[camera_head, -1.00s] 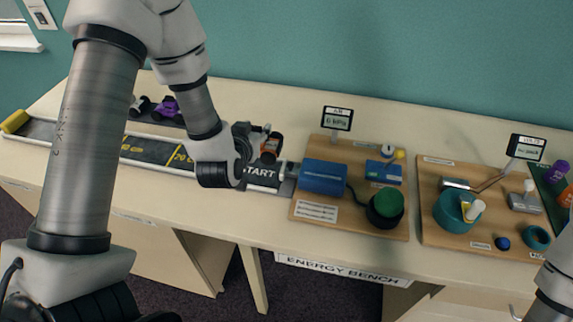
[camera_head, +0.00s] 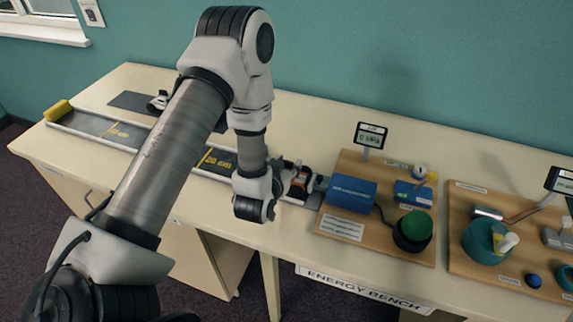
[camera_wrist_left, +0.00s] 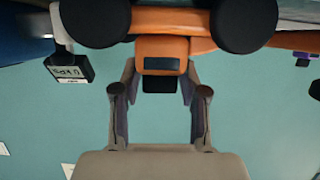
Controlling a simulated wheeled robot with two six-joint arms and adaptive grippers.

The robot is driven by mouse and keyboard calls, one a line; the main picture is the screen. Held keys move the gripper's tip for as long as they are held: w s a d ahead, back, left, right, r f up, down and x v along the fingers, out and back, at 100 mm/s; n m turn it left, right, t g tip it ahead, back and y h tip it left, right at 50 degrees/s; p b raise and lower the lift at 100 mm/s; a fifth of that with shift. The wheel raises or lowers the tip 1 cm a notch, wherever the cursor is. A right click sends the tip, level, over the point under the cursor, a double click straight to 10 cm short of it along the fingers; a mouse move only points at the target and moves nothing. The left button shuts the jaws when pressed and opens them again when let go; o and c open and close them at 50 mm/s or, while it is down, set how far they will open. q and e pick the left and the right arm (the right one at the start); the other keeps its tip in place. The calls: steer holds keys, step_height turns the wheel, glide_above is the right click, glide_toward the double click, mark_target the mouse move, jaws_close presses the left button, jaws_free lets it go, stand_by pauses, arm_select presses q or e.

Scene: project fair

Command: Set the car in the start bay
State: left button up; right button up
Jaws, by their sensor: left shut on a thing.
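My left gripper (camera_head: 284,177) is shut on the orange car (camera_head: 300,184) at the right end of the track. I cannot tell whether the car touches the bay floor. In the left wrist view the car (camera_wrist_left: 172,22) fills the top, with two black wheels and its orange and black end between the fingers (camera_wrist_left: 160,80). My right gripper is out of view.
The track (camera_head: 110,132) runs left to a yellow end block (camera_head: 57,110).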

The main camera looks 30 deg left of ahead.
arm_select(q)
steer(key=shift+s+f, duration=0.2)
steer(key=shift+f, duration=0.25)
jaws_close()
steer(key=o, duration=1.2)
jaws_free()
steer(key=shift+w+a+f, duration=0.15)
steer(key=shift+w, duration=0.05)
steer(key=shift+s+r+p, duration=0.1)
steer(key=shift+r+p, duration=0.35)
steer(key=shift+r, duration=0.25)
steer(key=b+v, duration=0.1)
steer(key=v, duration=0.3)
steer(key=shift+s+b, duration=0.2)
steer(key=shift+b, duration=0.15)
steer(key=p+v, duration=0.7)
steer(key=p, duration=0.2)
steer(key=shift+s+r, duration=0.2)
steer(key=shift+r, duration=0.2)
